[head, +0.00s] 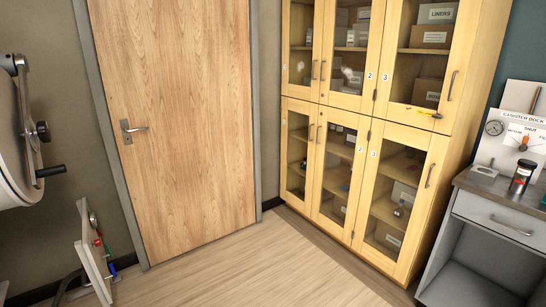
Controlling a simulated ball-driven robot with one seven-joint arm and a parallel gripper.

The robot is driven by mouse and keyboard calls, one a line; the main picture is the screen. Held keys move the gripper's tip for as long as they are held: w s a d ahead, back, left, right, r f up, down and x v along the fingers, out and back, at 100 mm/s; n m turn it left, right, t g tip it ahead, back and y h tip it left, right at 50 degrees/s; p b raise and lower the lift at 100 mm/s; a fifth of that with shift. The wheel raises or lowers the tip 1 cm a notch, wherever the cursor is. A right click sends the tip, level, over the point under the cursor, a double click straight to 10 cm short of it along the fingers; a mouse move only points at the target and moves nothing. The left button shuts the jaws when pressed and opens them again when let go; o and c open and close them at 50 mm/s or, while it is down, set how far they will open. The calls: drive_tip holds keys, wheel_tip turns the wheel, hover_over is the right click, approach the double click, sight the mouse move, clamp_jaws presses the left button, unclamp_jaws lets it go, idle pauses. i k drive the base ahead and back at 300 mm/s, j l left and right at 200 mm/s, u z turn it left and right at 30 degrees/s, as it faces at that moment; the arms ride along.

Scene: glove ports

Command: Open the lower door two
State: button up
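The lower door two (338,165) is the middle glass-fronted door in the bottom row of a pale wooden cabinet (460,100) in the head view. A small label 2 shows near its upper right edge. Its vertical handle (318,134) is on its left edge, beside the handle of the lower left door (298,155). The door looks shut, flush with its neighbours. Boxes and small items show dimly behind its glass. My gripper is not in view.
A grey bench (500,205) stands right. A wooden room door (175,120) is left. Floor before the cabinet (270,265) is clear.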

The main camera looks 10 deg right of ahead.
sight(362, 123)
drive_tip(key=i+z, duration=0.3)
drive_tip(key=i, duration=2.05)
